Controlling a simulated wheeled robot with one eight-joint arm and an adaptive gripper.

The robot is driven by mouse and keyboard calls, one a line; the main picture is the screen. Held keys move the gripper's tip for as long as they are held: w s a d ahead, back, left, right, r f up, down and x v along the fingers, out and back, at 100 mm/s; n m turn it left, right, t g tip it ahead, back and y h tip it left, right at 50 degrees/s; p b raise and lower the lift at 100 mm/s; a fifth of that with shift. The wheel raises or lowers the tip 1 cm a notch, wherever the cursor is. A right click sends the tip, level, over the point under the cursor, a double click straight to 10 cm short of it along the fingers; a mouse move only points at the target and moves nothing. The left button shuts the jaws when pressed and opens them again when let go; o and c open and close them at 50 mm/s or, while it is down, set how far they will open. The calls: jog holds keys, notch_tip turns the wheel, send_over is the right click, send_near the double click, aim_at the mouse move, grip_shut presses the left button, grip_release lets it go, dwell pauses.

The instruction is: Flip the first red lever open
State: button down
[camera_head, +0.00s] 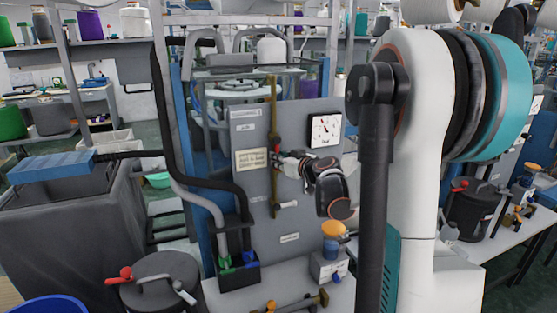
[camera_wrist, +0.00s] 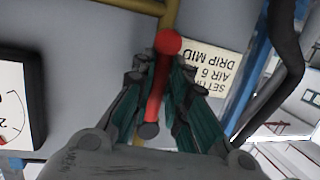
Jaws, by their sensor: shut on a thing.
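A red lever with a round knob (camera_wrist: 168,42) stands in front of the grey panel, close to a yellow pipe (camera_wrist: 170,14). My gripper (camera_wrist: 160,76) is shut on the lever's red shaft, one finger on each side, with the knob beyond the fingertips. In the head view my gripper (camera_head: 283,160) reaches the panel from the right, at the upright brass pipe (camera_head: 273,112). Only a small red bit of the lever (camera_head: 277,150) shows there; my gripper hides the rest.
A dial gauge (camera_head: 325,131) is right of my gripper, and a label (camera_head: 251,159) is left of it. Black hoses (camera_head: 165,110) run down the panel's left side. Another red lever (camera_head: 122,274) sits on a dark drum at lower left.

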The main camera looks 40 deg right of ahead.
jog(key=shift+f, duration=0.15)
jog(key=c, duration=1.6)
grip_release()
jog(key=shift+o, duration=0.2)
jog(key=shift+s, duration=0.15)
jog(key=v, duration=1.2)
